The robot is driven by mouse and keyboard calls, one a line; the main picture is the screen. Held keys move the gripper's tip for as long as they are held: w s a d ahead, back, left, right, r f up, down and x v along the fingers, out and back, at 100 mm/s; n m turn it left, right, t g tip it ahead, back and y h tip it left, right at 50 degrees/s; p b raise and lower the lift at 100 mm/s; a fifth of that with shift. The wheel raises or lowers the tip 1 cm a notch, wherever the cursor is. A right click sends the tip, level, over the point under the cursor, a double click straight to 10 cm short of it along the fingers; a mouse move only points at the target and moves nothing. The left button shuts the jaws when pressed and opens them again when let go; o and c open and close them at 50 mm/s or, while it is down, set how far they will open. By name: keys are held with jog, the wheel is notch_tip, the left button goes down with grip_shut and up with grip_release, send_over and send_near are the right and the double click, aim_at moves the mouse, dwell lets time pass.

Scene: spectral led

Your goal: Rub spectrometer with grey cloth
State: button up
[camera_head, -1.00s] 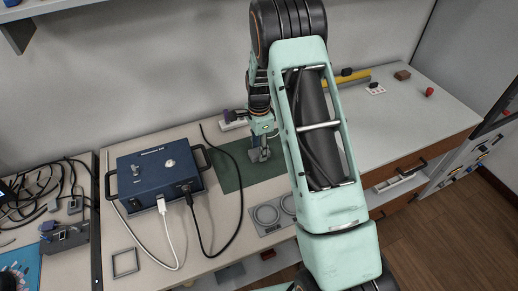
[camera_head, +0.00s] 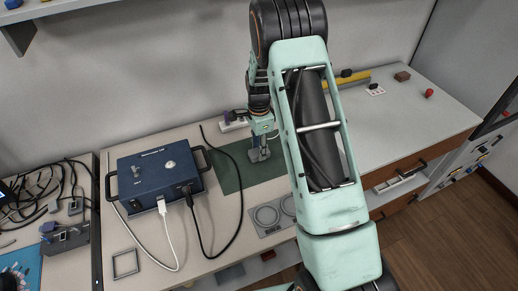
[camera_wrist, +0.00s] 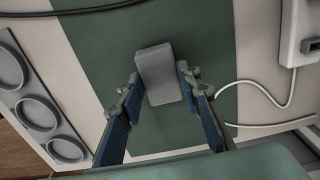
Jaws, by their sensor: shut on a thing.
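The spectrometer appears to be the dark blue box (camera_head: 153,163) with black side handles, on the left part of the bench in the head view. The grey cloth (camera_head: 259,155) looks like a small folded grey block on a dark green mat (camera_head: 228,177), right of the box. In the wrist view the cloth (camera_wrist: 160,82) sits between the two fingers of my gripper (camera_wrist: 160,76), which is shut on it. My gripper (camera_head: 260,143) points down over the mat in the head view. I cannot tell whether the cloth touches the mat.
A white cable (camera_head: 167,235) and a black cable (camera_head: 239,215) run from the box across the bench. A grey plate with round recesses (camera_head: 262,217) lies in front of the mat. A white power strip (camera_head: 234,125) is behind it. Tangled cables (camera_head: 40,195) lie far left.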

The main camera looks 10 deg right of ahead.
jog(key=shift+r+p, duration=1.4)
jog(key=shift+r, duration=1.35)
